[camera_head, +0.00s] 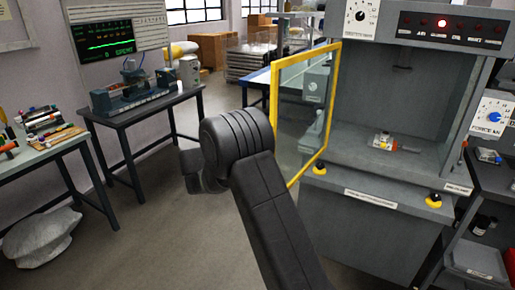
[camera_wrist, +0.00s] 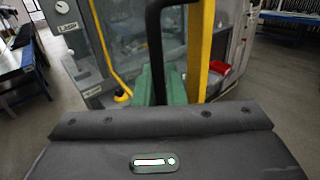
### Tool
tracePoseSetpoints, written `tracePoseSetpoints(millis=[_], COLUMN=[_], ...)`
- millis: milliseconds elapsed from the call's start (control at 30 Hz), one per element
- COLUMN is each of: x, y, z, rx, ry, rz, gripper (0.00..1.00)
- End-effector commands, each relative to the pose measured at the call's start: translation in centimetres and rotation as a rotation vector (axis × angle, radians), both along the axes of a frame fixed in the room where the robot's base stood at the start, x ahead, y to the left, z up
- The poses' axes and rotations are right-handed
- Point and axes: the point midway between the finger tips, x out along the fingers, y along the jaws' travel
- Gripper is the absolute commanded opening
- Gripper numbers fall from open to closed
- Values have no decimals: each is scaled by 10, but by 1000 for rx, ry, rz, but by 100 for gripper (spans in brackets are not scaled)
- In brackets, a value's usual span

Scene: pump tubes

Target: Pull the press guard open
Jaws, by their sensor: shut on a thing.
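The press guard (camera_head: 278,118) is a clear panel in a yellow frame. In the head view it stands swung outward at the left side of the grey press (camera_head: 400,172), and the press opening shows uncovered. In the wrist view the guard's yellow frame (camera_wrist: 200,55) rises beside a black bar handle (camera_wrist: 154,45). My gripper (camera_wrist: 163,88) has green fingers closed around the lower part of this handle. In the head view my dark arm hides the gripper and the handle.
A small part (camera_head: 384,141) lies inside the press. Yellow buttons (camera_head: 319,168) sit on its front ledge. A bench with a monitor (camera_head: 105,40) stands at the left, and a dark shelf (camera_head: 478,215) at the right. Open floor lies left of my arm.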

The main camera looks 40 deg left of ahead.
Motion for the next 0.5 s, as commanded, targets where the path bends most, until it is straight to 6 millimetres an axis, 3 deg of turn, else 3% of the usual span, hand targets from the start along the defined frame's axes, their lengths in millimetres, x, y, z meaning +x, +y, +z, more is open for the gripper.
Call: tracePoseSetpoints(millis=[467, 500], x=[2, 2], y=[0, 0], z=[1, 1], rx=[1, 2], ry=[-1, -1], rz=[-9, -8], gripper=[0, 18])
